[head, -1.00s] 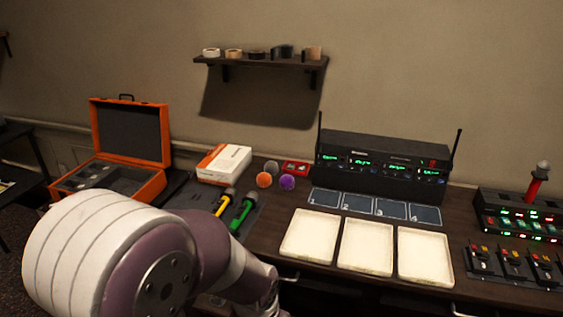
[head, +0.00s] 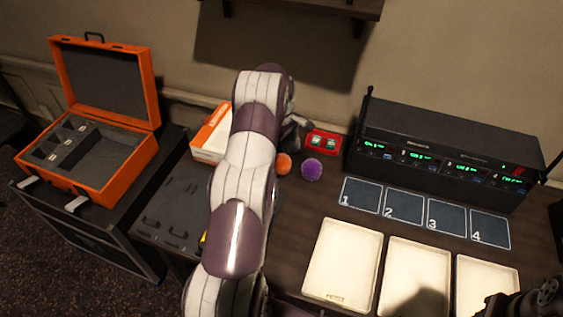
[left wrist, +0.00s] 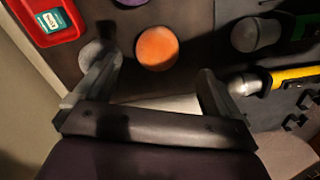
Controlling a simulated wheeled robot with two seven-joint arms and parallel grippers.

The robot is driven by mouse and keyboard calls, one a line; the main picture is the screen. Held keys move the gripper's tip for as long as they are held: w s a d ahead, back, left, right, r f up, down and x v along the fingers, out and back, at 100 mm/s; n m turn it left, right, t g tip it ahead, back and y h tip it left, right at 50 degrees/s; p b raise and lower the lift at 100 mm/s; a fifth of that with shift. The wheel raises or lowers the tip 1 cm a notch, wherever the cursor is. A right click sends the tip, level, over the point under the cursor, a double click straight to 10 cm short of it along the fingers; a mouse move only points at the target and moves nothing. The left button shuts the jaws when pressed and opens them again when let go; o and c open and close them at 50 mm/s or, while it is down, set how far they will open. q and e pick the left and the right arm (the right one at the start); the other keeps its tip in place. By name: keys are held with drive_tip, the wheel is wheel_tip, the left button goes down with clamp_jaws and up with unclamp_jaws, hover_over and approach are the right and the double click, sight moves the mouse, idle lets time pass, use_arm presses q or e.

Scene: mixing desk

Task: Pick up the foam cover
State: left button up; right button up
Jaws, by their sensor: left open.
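An orange foam cover (head: 283,163) and a purple one (head: 312,170) sit on the desk. In the left wrist view the orange cover (left wrist: 157,48) lies ahead between the finger lines, and a sliver of the purple one (left wrist: 130,2) shows at the top edge. A grey foam cover (left wrist: 90,52) is partly behind the left-hand finger there; my arm hides it in the head view. My left gripper (head: 297,127) is open and empty above the covers; it also shows in the left wrist view (left wrist: 158,78). Dark parts of my right gripper (head: 530,300) show at the lower right, fingers unclear.
A red tray (head: 323,143) with green-labelled items is close to the gripper. A white-orange box (head: 210,135) is partly behind my arm. Yellow-handled (left wrist: 295,75) and green-handled microphones lie beside the covers. An open orange case (head: 110,150), receiver rack (head: 440,150) and cream trays (head: 342,265) surround the area.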

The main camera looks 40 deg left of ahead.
sight(282, 158)
use_arm(q)
wheel_tip(282, 158, down, 7)
drive_tip(key=shift+w+r+p, duration=0.15)
drive_tip(key=shift+p, duration=0.95)
drive_tip(key=shift+d+f, duration=0.1)
drive_tip(key=shift+f, duration=0.3)
drive_tip(key=c, duration=1.1)
